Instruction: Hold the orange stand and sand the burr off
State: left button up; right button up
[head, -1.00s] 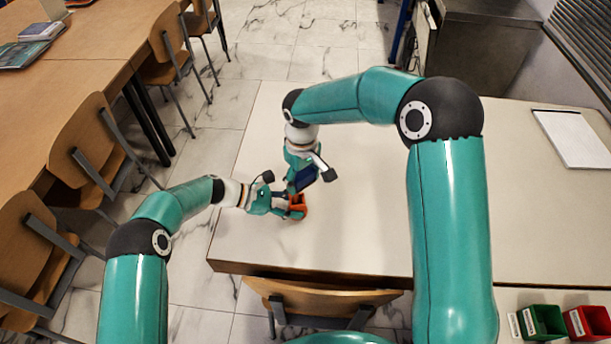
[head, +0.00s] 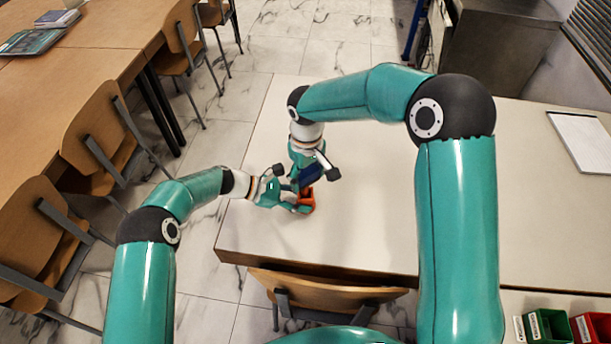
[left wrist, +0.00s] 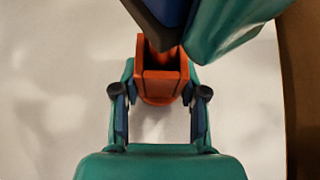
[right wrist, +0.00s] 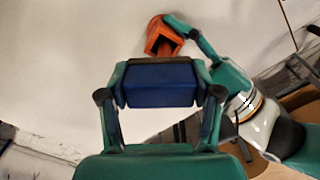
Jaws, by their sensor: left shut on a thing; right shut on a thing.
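The orange stand (head: 307,200) is on the white table near its left front corner. My left gripper (head: 298,203) is shut on it, with a finger on each side; the left wrist view shows the stand (left wrist: 160,84) between the fingertips. My right gripper (head: 308,176) is shut on a dark blue block with a dark grey-brown face, seen in the right wrist view (right wrist: 158,85). The block is close to the stand in the head view and overlaps its upper end in the left wrist view. I cannot tell whether they touch. No burr can be made out.
The white table (head: 370,220) is clear to the right of the grippers. A wooden chair (head: 330,292) stands at its front edge. A green bin (head: 546,326) and a red bin (head: 592,328) are at the lower right. A white pad (head: 580,140) lies farther right.

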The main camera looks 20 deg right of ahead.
pick_arm(q)
jog(key=shift+s+f, duration=0.1)
pick_arm(e)
jog(key=shift+w+d+f, duration=0.1)
jog(key=shift+w+d, duration=0.05)
jog(key=shift+d, duration=0.55)
jog(key=shift+w+d+f, duration=0.1)
jog(key=shift+w+d, duration=0.05)
jog(key=shift+d, duration=0.5)
jog(key=shift+a, duration=0.1)
jog(key=shift+s+a, duration=0.25)
jog(key=shift+a, duration=0.55)
jog(key=shift+s+a, duration=0.25)
jog(key=shift+a, duration=0.5)
jog(key=shift+d, duration=0.1)
jog(key=shift+w+d, duration=0.25)
jog(key=shift+d, duration=0.45)
